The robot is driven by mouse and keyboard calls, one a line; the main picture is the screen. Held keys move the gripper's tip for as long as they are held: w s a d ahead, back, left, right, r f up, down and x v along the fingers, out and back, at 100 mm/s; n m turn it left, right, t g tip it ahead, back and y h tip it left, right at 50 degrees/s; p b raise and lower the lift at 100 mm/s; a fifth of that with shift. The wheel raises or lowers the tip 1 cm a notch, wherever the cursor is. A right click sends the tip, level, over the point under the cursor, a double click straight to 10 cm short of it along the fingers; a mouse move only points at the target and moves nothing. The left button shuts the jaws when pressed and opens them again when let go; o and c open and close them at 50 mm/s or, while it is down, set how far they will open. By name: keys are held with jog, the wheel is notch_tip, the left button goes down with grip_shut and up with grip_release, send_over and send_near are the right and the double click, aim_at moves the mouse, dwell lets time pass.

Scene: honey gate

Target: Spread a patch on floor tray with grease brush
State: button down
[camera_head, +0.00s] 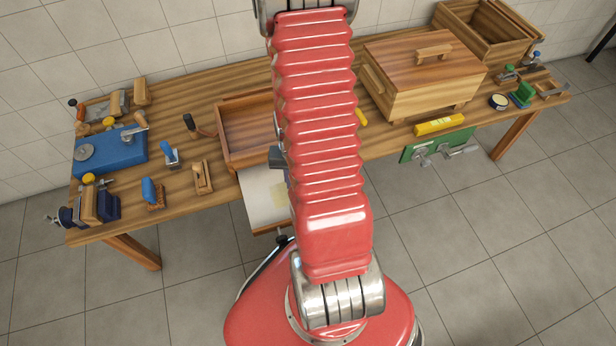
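A pale board with a wooden front edge, seemingly the floor tray (261,201), juts out below the table's front edge, left of my arm. A faint yellowish patch shows on it near my red arm, which hides its right side. I cannot tell which tool is the grease brush. A blue-handled tool with a brown base (153,194) and a wooden-handled tool (203,177) lie on the table left of the tray. My arm rises through the middle of the view. My gripper is not visible, and a small dark grey part beside the arm is unclear.
An open wooden box (232,146) stands behind the tray, partly hidden. A lidded wooden box (424,84) and open crate (490,28) stand right. A blue block (100,155), clamps and hand tools crowd the left. A yellow level (439,125) lies at the front edge.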

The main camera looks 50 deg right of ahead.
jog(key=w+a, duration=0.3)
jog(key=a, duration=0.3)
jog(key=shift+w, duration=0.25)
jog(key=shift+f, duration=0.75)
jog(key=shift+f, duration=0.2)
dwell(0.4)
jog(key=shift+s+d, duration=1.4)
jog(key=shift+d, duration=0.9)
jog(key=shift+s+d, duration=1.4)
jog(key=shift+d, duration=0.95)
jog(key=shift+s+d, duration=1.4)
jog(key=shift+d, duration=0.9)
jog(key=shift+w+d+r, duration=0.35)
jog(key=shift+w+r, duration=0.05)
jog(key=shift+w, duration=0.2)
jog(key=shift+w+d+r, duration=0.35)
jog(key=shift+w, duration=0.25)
